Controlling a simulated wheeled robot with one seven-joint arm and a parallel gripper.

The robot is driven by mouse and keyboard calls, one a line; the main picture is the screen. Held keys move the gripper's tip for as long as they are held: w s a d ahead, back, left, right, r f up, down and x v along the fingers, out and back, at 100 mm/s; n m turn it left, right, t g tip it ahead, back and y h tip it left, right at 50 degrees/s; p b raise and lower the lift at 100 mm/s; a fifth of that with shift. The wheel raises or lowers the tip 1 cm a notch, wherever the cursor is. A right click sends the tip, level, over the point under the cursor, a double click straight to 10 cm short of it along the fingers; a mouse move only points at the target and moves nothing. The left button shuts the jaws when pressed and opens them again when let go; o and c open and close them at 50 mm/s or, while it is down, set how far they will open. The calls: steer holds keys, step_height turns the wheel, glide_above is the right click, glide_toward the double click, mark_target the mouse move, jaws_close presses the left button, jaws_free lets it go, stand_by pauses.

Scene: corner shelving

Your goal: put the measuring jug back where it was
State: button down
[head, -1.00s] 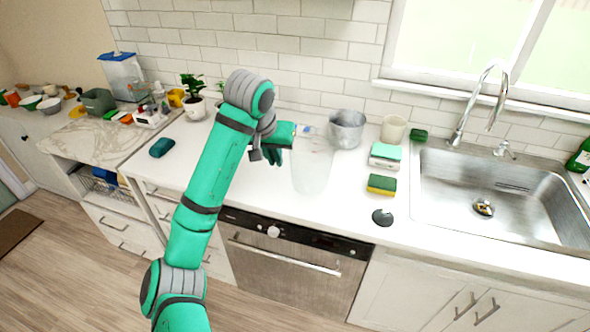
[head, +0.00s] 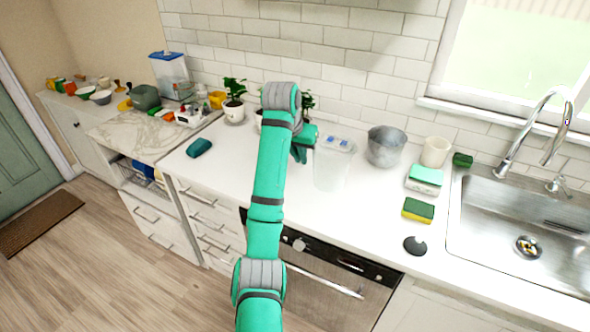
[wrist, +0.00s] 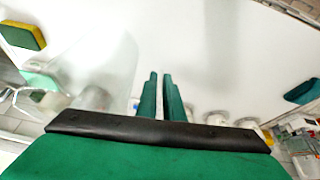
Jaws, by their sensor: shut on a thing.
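The measuring jug (head: 333,168) is clear and see-through, upright over the white counter, left of the metal pot in the head view. In the wrist view its clear wall (wrist: 108,72) shows at the left of the fingers. My gripper (head: 304,147) is at the jug's left side in the head view. In the wrist view my gripper (wrist: 160,80) has its two green fingers close together, shut on the jug. The exact part gripped is hard to see. I cannot tell whether the jug's base touches the counter.
A metal pot (head: 386,147), a cream cup (head: 435,152) and sponges (head: 418,210) stand to the right, before the sink (head: 520,230). Potted plants (head: 234,104) stand behind my arm. A dark teal object (head: 199,147) lies at the left, with bare counter around it.

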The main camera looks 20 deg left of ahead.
steer(key=shift+w+a+f, duration=0.55)
steer(key=shift+f, duration=0.85)
steer(key=shift+w+a+f, duration=0.5)
steer(key=shift+a+f, duration=0.05)
steer(key=shift+f, duration=0.8)
steer(key=shift+w+a+f, duration=0.55)
steer(key=shift+f, duration=0.85)
steer(key=shift+f, duration=0.2)
steer(key=c, duration=1.9)
jaws_free()
steer(key=shift+r, duration=0.1)
